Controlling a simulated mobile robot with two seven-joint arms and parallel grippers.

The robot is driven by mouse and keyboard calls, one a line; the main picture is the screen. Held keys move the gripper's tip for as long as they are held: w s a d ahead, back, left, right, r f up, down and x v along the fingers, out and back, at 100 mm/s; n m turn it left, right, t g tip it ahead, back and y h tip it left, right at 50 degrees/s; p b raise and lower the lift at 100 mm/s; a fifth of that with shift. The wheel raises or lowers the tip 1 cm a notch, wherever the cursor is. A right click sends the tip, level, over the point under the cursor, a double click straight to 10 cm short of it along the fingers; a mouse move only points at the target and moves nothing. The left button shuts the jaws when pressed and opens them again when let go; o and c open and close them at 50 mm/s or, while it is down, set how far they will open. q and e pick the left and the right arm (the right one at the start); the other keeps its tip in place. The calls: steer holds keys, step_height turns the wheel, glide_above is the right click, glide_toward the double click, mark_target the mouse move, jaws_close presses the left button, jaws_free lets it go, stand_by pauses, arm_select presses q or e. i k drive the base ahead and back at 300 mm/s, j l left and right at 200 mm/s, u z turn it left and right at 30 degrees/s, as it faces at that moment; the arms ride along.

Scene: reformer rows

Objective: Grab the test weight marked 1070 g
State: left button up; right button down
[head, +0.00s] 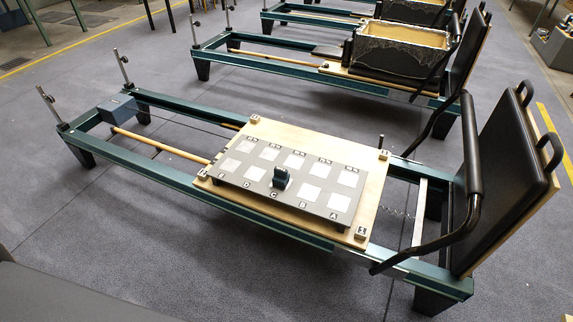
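A small dark blue-green block (281,178) with a raised top stands upright on a grey plate (228,178). It looks like a test weight, but no 1070 g marking can be read on it. The plate has two rows of pale squares, with small letter tags along its near edge and tags along its far edge. The block stands near the plate's middle, by the near row. The plate lies on a light wooden board (372,190) across the nearest reformer frame. Neither of my grippers shows in the head view.
The green reformer frame (230,212) has a black padded board (508,165) and curved black bars at its right end. Another reformer behind carries a foil-edged bin (402,45). Grey floor (130,230) is open in front.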

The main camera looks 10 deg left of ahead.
mark_target(281, 178)
steer(key=i+j+z, duration=0.35)
steer(key=i+j, duration=0.75)
